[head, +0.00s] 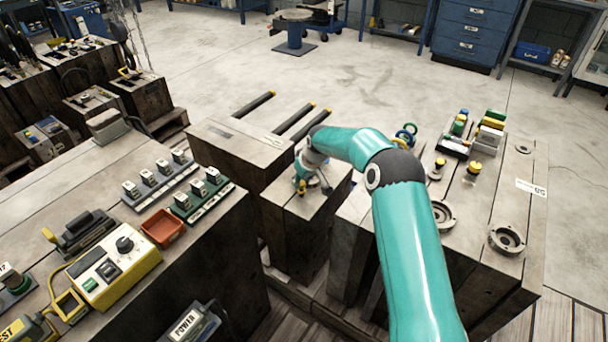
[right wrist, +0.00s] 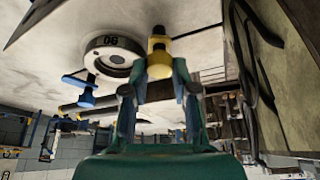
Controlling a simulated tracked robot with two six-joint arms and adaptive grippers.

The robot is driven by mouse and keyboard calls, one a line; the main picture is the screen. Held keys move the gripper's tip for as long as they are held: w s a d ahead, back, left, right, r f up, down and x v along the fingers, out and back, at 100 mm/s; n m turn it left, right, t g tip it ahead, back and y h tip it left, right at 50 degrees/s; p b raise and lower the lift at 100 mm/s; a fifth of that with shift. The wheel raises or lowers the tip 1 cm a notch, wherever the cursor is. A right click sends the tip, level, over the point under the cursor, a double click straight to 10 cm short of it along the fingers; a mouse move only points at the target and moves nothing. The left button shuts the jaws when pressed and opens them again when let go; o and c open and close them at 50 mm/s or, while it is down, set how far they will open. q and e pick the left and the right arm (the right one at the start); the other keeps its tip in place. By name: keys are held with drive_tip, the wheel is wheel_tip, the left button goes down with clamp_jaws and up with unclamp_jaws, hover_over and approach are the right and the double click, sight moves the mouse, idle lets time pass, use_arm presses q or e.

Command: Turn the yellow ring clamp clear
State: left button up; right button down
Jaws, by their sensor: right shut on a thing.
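The yellow ring clamp (right wrist: 158,62) is between the fingertips of my right gripper (right wrist: 158,76) in the right wrist view, and the fingers are shut on it. In the head view, my teal right arm reaches to the top of a middle wooden block, where the right gripper (head: 304,176) points down. A small yellow part of the clamp (head: 301,187) shows there; the gripper hides much of it. My left gripper is not in view.
Three dark rods with yellow ends (head: 296,120) lie on the block behind. Dark metal rings (head: 507,239) and several coloured parts (head: 483,133) stand on the right block. An orange tray (head: 162,228) and a yellow control box (head: 117,268) stand on the left block.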

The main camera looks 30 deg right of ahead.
drive_tip(key=n+y, duration=0.1)
drive_tip(key=n, duration=0.1)
drive_tip(key=n+y, duration=0.1)
drive_tip(key=n, duration=0.2)
drive_tip(key=shift+s+d+f+g+p, duration=0.1)
drive_tip(key=shift+g+p, duration=0.2)
drive_tip(key=shift+g, duration=0.1)
drive_tip(key=shift+d+n+y, duration=0.2)
drive_tip(key=shift+n+y, duration=0.2)
drive_tip(key=shift+n, duration=0.9)
drive_tip(key=shift+d, duration=0.1)
drive_tip(key=c, duration=0.9)
unclamp_jaws()
drive_tip(key=v, duration=1.2)
drive_tip(key=shift+w, duration=0.25)
